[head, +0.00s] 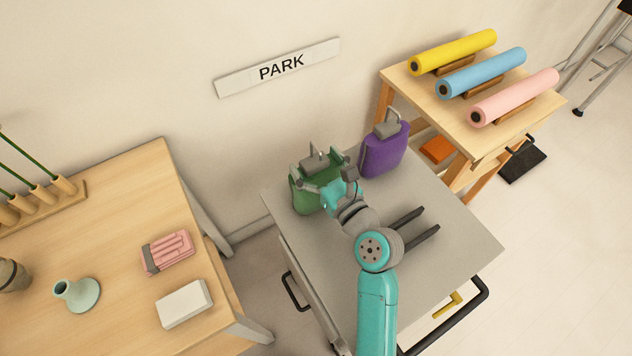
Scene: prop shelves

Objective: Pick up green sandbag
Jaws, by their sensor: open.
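The green sandbag (309,196) stands upright on the grey cart top (455,245), near its far left corner. It has a grey clamp-like handle on top. My gripper (320,168) is at the upper part of the green sandbag, with its fingers spread to either side of the handle. The gripper is open. My teal wrist and arm hide the right part of the bag, and I cannot tell whether the fingers touch it.
A purple sandbag (384,152) stands close to the right. Two dark bars (415,230) lie on the cart, right of my arm. A wooden table (120,210) is left; a wooden stand (450,110) with yellow, blue and pink rolls is right. The wall is behind.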

